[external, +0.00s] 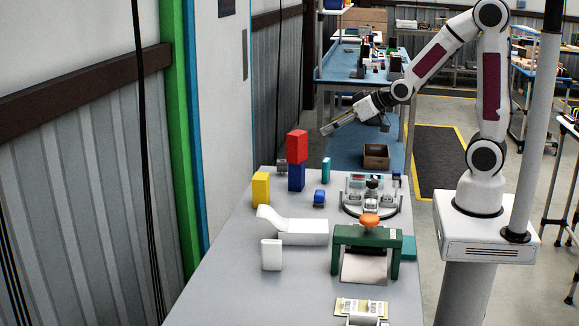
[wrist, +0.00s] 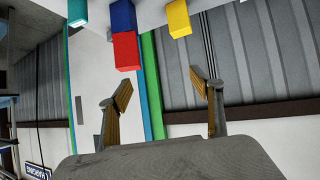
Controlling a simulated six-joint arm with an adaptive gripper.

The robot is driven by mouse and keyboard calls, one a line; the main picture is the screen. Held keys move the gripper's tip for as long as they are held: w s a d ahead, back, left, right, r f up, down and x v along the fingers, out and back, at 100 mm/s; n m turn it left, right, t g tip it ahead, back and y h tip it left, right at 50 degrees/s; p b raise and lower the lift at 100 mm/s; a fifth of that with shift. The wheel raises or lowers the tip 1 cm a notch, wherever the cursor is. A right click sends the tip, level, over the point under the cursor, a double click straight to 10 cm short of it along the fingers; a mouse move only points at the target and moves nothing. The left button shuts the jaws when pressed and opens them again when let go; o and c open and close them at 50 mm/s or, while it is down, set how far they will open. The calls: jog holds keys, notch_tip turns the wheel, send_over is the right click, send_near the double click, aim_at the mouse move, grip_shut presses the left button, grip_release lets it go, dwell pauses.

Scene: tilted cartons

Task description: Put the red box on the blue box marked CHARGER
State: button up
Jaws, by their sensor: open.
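No CHARGER marking is readable on the blue box. In the wrist view, which looks upside down, the red box (wrist: 127,50) hangs below the blue box (wrist: 122,15) in the picture, against it. My gripper (external: 325,131) is up and to the right of the red box in the external view, apart from it. Its fingers (wrist: 162,90) are spread in the wrist view with nothing between them.
A yellow box (external: 261,188) stands left of the blue box, and a teal box (external: 326,169) stands to its right. A small blue object (external: 319,198), a white curved piece (external: 292,226) and a green-framed device (external: 366,236) are nearer. The wall runs along the table's left.

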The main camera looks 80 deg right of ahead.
jog(key=s+a+r+n+g+y, duration=0.1)
jog(key=s+a, duration=0.4)
jog(key=s, duration=0.3)
jog(key=s+a+r+n+g+y, duration=0.1)
jog(key=s+a+r+g, duration=0.1)
jog(key=s+a, duration=0.3)
jog(key=s+a+r+g+y, duration=0.1)
jog(key=s+a, duration=0.4)
jog(key=s, duration=0.6)
jog(key=shift+s+r+n+g, duration=0.2)
jog(key=shift+r+n+g, duration=0.25)
jog(key=shift+g, duration=0.15)
